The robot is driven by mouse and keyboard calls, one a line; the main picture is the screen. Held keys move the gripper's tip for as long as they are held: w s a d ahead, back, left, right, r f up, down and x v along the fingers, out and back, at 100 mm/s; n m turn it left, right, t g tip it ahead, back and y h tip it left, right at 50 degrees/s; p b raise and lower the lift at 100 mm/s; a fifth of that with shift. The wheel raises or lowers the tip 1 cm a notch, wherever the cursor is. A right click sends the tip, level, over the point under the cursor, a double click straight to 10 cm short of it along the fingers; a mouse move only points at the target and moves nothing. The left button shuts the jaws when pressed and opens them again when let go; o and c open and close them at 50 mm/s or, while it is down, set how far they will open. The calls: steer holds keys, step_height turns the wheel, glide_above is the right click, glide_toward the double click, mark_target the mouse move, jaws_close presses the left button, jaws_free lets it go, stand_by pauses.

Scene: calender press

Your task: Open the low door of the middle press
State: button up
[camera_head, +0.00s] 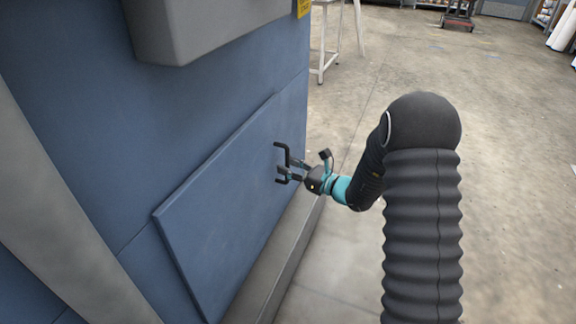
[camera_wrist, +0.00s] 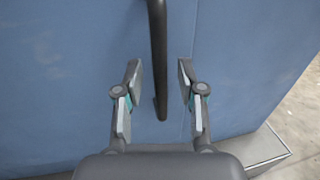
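The low door (camera_head: 222,215) is a blue panel low on the side of the blue press, and it looks closed. Its dark bar handle (camera_head: 281,146) stands near the door's far edge. In the wrist view the handle (camera_wrist: 158,45) runs down from the top edge to between my fingers. My gripper (camera_head: 290,172) is at the handle's lower part. In the wrist view my gripper (camera_wrist: 160,80) is open, with one finger on each side of the bar and visible gaps on both sides. The fingertips' distance from the door face is hard to tell.
A grey box (camera_head: 200,30) juts from the press above the door. A grey plinth ledge (camera_head: 272,265) runs along the press's foot below the door. The concrete floor (camera_head: 340,250) beside the press is clear. A white stand (camera_head: 322,65) is farther back.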

steer(key=shift+w+a, duration=0.2)
steer(key=shift+a, duration=0.15)
jaws_close()
steer(key=shift+d, duration=0.1)
